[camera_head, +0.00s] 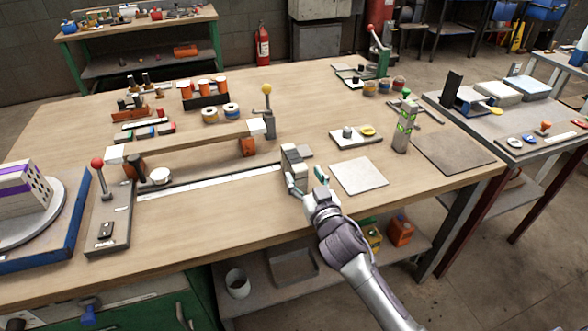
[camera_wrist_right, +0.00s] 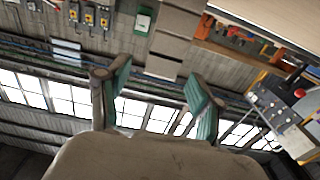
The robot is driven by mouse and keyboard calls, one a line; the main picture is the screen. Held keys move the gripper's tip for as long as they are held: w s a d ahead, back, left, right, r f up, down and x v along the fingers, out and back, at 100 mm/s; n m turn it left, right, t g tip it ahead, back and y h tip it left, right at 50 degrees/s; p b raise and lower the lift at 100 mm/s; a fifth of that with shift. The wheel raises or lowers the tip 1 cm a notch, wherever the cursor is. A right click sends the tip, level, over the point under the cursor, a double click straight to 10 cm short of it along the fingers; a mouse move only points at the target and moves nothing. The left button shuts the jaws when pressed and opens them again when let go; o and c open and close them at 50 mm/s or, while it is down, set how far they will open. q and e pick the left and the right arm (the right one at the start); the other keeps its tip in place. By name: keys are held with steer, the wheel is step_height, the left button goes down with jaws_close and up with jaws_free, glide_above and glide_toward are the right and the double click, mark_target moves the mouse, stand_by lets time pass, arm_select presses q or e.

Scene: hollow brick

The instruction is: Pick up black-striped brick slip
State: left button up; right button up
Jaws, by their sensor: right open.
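A grey, upright slip with dark bands (camera_head: 294,160) stands on the workbench (camera_head: 225,215), just beyond my right gripper (camera_head: 306,180). I take it to be the black-striped brick slip, though its stripes are small here. In the right wrist view a beige-grey block with dark lines (camera_wrist_right: 172,42) shows beyond and between the fingers of my right gripper (camera_wrist_right: 155,88). The fingers are spread, with nothing between the tips. I cannot tell from the head view whether a finger touches the slip. My left gripper is not in view.
A flat pale tile (camera_head: 358,176) lies right of the gripper. A green-lit post (camera_head: 403,125) stands farther right. A purple-striped hollow brick (camera_head: 22,188) sits on a turntable at far left.

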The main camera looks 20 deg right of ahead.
mark_target(294, 156)
steer(key=w, duration=0.8)
steer(key=shift+a, duration=0.15)
jaws_close()
